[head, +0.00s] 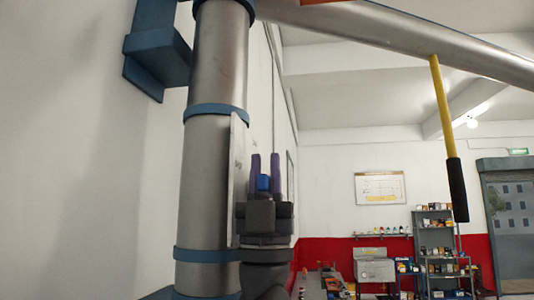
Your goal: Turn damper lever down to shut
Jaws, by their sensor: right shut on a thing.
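A grey metal vertical duct (215,150) with blue bands stands at the left of the head view. A pale plate (237,180), seen nearly edge-on, is at its right side. My right gripper (264,165) points up beside the plate, with two purple fingers. A small blue piece (263,183) sits between the fingers, and the gripper is shut on it. It looks like the damper lever's handle; the rest of the lever is hidden, so I cannot tell its angle. My left gripper is not in view.
A slanting metal duct (400,35) crosses the top right. A yellow rod (440,105) with a black grip hangs from it, apart from my gripper. Shelves (437,235) and a sink (375,265) stand far back. A blue bracket (155,50) is at the upper left.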

